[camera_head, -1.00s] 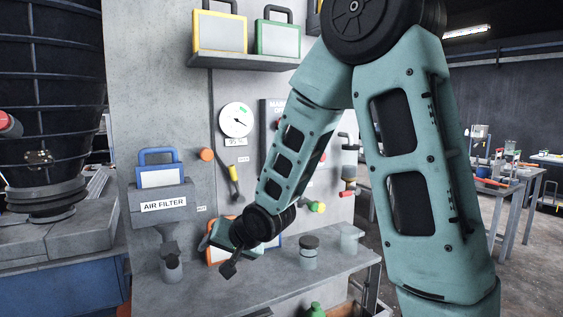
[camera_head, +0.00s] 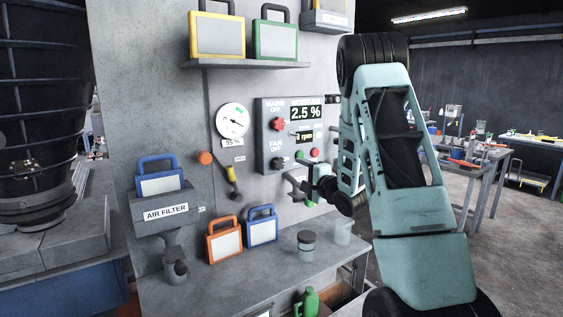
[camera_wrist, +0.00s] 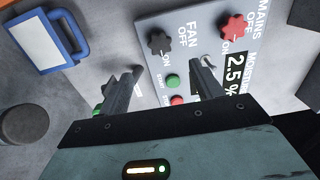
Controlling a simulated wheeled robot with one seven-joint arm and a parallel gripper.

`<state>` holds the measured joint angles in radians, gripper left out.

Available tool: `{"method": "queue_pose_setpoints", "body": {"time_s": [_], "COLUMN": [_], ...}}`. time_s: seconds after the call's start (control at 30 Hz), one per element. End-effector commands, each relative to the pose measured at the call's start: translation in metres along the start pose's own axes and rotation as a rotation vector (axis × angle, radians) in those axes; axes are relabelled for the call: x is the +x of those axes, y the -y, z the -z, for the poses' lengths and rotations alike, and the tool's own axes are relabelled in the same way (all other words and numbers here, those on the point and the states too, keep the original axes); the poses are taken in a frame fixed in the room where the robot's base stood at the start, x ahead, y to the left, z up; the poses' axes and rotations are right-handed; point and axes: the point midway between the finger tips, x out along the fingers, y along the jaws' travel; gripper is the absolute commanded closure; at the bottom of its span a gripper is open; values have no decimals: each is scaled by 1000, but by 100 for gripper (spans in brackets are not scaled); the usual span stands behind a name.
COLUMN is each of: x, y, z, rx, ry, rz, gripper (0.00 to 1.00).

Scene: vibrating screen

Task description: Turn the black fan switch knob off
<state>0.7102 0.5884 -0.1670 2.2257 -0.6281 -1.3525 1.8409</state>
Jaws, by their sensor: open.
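The black fan switch knob (camera_head: 277,163) is on the lower left of the grey control panel (camera_head: 263,140), below the "FAN OFF" label and beside an "ON" label. In the wrist view the black knob (camera_wrist: 158,41) shows beyond the fingers, between the directions of the two tips. I cannot tell which label it points at. My gripper (camera_head: 296,174) is open and empty in front of the panel's lower part, apart from the knob as far as I see. It also shows in the wrist view (camera_wrist: 171,66), with its fingers spread wide.
A red mains knob (camera_head: 277,124) sits above the fan knob. Green (camera_wrist: 173,81) and red (camera_wrist: 177,100) buttons lie close to the fingers. A yellow-handled lever (camera_head: 232,178) is left of the panel. A shelf (camera_head: 262,282) with jars and cases runs below.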

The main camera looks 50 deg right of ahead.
Motion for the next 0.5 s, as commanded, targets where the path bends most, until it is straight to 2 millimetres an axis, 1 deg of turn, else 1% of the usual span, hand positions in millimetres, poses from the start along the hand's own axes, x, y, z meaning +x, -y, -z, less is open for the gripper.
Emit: {"method": "queue_pose_setpoints", "body": {"time_s": [0.03, 0.3, 0.4, 0.5], "x": [12, 68, 86, 100], "y": [3, 4, 3, 2], "z": [-1, -1, -1, -1], "rx": [0, 0, -1, -1], "ry": [3, 2, 2, 1], "rz": [-2, -1, -2, -2], "gripper": [35, 35, 35, 35]}}
